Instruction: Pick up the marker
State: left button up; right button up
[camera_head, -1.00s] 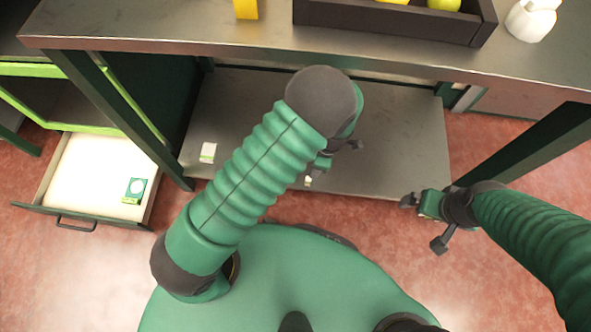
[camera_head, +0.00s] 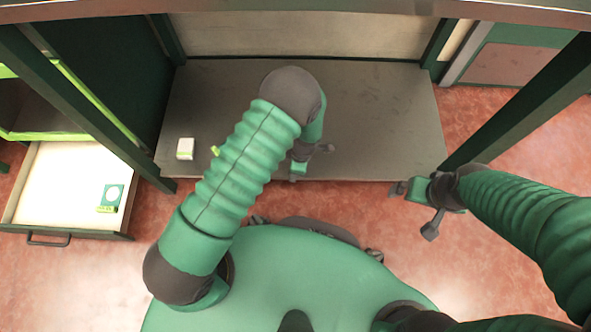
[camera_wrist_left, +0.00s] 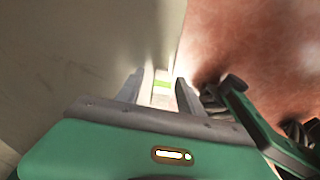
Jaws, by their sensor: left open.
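No marker can be clearly made out. A small yellow-green thing (camera_head: 215,150) on the lower shelf is partly hidden behind my left arm; I cannot tell what it is. My left gripper (camera_head: 311,164) is open over the shelf's front part, right of that thing. In the left wrist view, a small white and green thing (camera_wrist_left: 162,86) shows between and beyond the open fingers (camera_wrist_left: 159,97); I cannot tell whether it touches them. My right gripper (camera_head: 413,210) has its fingers apart and empty, over the floor near the shelf's front right corner.
A white box with a green base (camera_head: 185,148) stands on the left of the grey shelf (camera_head: 390,115). An open drawer (camera_head: 60,190) at left holds a green and white pack (camera_head: 111,197). The table edge (camera_head: 330,12) overhangs the shelf, with legs at both sides.

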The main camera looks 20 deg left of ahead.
pick_arm(q)
grip_shut()
jog(key=shift+r, duration=0.15)
